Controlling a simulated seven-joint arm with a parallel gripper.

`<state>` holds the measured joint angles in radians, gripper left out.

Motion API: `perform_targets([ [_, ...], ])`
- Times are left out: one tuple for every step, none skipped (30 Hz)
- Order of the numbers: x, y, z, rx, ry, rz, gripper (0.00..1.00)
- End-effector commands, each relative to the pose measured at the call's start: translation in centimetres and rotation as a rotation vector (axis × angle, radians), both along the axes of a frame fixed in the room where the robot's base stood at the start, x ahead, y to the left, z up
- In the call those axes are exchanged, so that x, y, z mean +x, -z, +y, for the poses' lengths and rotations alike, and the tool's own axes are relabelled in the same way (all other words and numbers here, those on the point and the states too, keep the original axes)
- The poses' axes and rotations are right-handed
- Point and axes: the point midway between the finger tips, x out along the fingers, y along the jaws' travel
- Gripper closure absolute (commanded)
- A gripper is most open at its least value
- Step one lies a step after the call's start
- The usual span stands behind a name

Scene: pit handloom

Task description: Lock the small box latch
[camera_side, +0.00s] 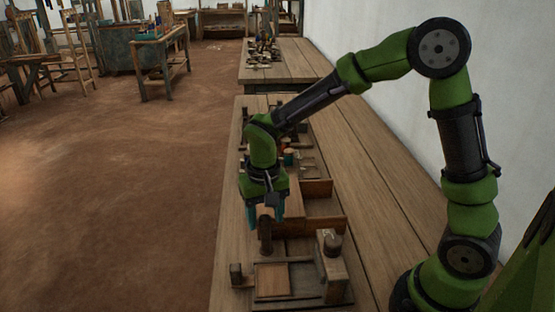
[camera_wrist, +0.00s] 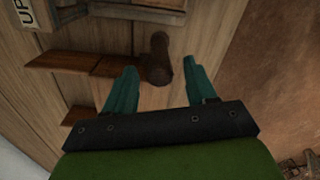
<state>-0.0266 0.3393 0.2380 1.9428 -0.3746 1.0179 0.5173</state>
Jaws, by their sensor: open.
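My gripper (camera_side: 266,213) points down over the wooden bench, its teal fingers apart. In the wrist view my gripper (camera_wrist: 160,80) is open, with a dark brown rounded wooden peg (camera_wrist: 158,60) just beyond and between its fingertips. The peg (camera_side: 265,236) stands below the fingers in the side view; I cannot tell whether they touch it. A wooden box (camera_side: 295,206) with reddish-brown panels (camera_side: 318,189) is right beside the gripper, partly hidden by it. Reddish-brown wooden strips (camera_wrist: 70,62) lie left of the peg in the wrist view. I cannot make out for certain which part is the latch.
A low wooden frame with a light panel (camera_side: 271,280) sits at the near end of the bench. A wooden block with a round knob (camera_side: 332,243) stands to its right. Small items (camera_side: 289,158) lie behind the gripper. The bench's right side (camera_side: 375,200) is clear.

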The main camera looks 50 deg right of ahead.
Motion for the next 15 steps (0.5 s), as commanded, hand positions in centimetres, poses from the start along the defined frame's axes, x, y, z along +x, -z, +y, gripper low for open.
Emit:
perform_targets([
  [0.0, -0.02, 0.0, 0.0, 0.0, 0.0, 0.46],
  [0.0, -0.02, 0.0, 0.0, 0.0, 0.0, 0.5],
  [0.0, -0.03, 0.0, 0.0, 0.0, 0.0, 0.56],
  [0.01, -0.03, 0.0, 0.0, 0.0, 0.0, 0.61],
  [0.01, -0.04, 0.0, 0.0, 0.0, 0.0, 0.66],
  [0.01, -0.04, 0.0, 0.0, 0.0, 0.0, 0.72],
  [0.01, -0.04, 0.0, 0.0, 0.0, 0.0, 0.76],
  [0.01, -0.05, 0.0, 0.0, 0.0, 0.0, 0.81],
  [0.01, -0.05, 0.0, 0.0, 0.0, -0.001, 0.87],
  [0.02, -0.05, 0.0, 0.0, 0.0, -0.001, 0.92],
  [0.02, -0.05, 0.0, 0.0, 0.0, -0.001, 0.96],
  [0.02, -0.06, 0.0, 0.0, 0.0, -0.001, 1.0],
  [0.02, -0.06, 0.0, 0.0, 0.0, -0.001, 1.0],
  [0.02, -0.06, 0.0, 0.0, -0.001, -0.001, 1.0],
  [0.02, -0.07, 0.0, 0.0, -0.003, -0.001, 1.0],
])
